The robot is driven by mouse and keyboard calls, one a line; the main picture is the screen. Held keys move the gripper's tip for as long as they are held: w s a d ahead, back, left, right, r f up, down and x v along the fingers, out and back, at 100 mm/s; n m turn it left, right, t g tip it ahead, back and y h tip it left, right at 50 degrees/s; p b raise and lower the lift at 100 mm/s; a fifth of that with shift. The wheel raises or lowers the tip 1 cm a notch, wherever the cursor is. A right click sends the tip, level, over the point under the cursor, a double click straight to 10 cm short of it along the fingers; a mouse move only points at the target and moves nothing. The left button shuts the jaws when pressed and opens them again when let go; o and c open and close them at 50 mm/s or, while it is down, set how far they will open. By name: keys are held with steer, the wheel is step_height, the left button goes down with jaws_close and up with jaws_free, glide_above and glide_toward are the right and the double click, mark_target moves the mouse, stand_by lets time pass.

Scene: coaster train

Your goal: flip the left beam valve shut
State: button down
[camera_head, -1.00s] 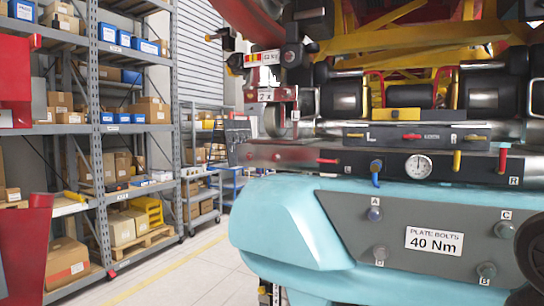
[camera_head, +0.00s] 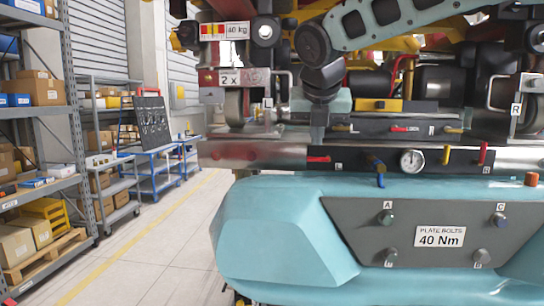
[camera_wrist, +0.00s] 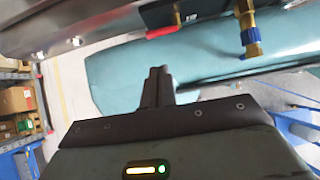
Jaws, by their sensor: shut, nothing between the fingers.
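The left beam valve has a red lever (camera_head: 318,159) near the left end of the black beam panel (camera_head: 340,165). The lever lies flat, along the panel. In the wrist view the red lever (camera_wrist: 163,33) shows at the top, beyond my fingertips. My gripper (camera_head: 318,136) points down just above the lever in the head view. Its fingers (camera_wrist: 157,72) are shut and empty, and appear apart from the lever. The right red lever (camera_head: 483,153) stands upright.
A brass fitting with a blue handle (camera_wrist: 251,38) sits right of the left lever. A gauge (camera_head: 411,160) and a yellow lever (camera_head: 446,155) are farther right. The teal housing (camera_head: 275,235) juts out below. Shelves (camera_head: 40,130) stand left, beyond open floor.

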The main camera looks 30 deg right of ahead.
mark_target(317, 159)
steer(key=shift+w+r, duration=0.2)
steer(key=p+x, duration=0.2)
steer(key=x, duration=0.8)
steer(key=shift+a, duration=0.2)
stand_by(0.3)
